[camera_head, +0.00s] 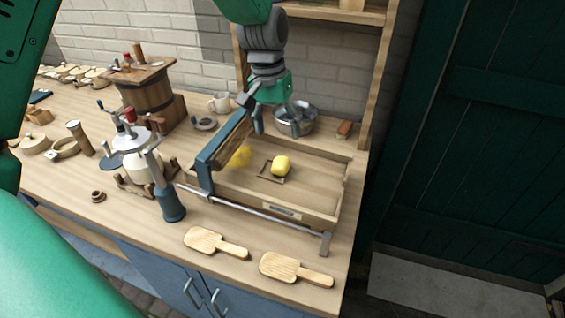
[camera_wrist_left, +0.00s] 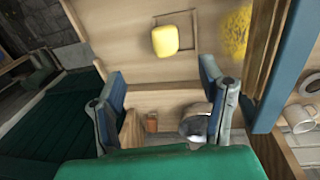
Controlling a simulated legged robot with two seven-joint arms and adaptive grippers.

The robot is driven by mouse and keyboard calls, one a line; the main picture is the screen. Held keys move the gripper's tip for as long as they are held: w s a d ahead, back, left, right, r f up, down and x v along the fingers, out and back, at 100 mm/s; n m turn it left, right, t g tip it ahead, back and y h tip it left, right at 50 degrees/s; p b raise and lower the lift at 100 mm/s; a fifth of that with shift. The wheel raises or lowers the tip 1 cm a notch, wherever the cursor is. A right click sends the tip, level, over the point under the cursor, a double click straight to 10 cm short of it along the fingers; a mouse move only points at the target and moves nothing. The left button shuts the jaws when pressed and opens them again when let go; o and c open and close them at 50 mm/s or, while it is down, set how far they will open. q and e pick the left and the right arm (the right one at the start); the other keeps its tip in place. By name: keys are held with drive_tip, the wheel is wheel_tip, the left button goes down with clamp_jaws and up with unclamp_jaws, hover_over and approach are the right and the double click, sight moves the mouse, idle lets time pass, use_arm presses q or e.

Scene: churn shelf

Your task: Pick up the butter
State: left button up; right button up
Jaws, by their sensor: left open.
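A yellow block of butter (camera_head: 281,164) sits on a small square patch in a shallow wooden tray (camera_head: 324,198). In the left wrist view the butter (camera_wrist_left: 165,41) lies beyond my fingertips, a little above the gap between them. My left gripper (camera_head: 252,112) is above the back of the tray, behind the butter and to its left, apart from it. In the left wrist view my left gripper (camera_wrist_left: 158,82) has its fingers wide apart with nothing between them. My right gripper is not in view.
A metal bowl (camera_head: 294,120) stands behind the tray. Two wooden paddles (camera_head: 215,242) lie in front. A hand-cranked churn (camera_head: 136,150) stands left.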

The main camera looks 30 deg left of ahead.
use_arm(q)
hover_over(279, 163)
drive_tip(key=f, duration=0.2)
drive_tip(key=d+f, duration=0.1)
drive_tip(key=f, duration=0.1)
drive_tip(key=shift+f, duration=0.25)
drive_tip(key=shift+w+a+f, duration=0.1)
drive_tip(key=shift+a+f, duration=0.2)
drive_tip(key=shift+f, duration=0.3)
drive_tip(key=f, duration=0.4)
drive_tip(key=shift+a+f+p, duration=0.25)
drive_tip(key=shift+a+p, duration=0.15)
drive_tip(key=shift+d+f, duration=0.25)
drive_tip(key=shift+d+r, duration=0.1)
drive_tip(key=shift+d, duration=0.05)
drive_tip(key=shift+c, duration=1.3)
drive_tip(key=c, duration=0.9)
drive_tip(key=shift+a, duration=0.2)
drive_tip(key=shift+c, duration=0.5)
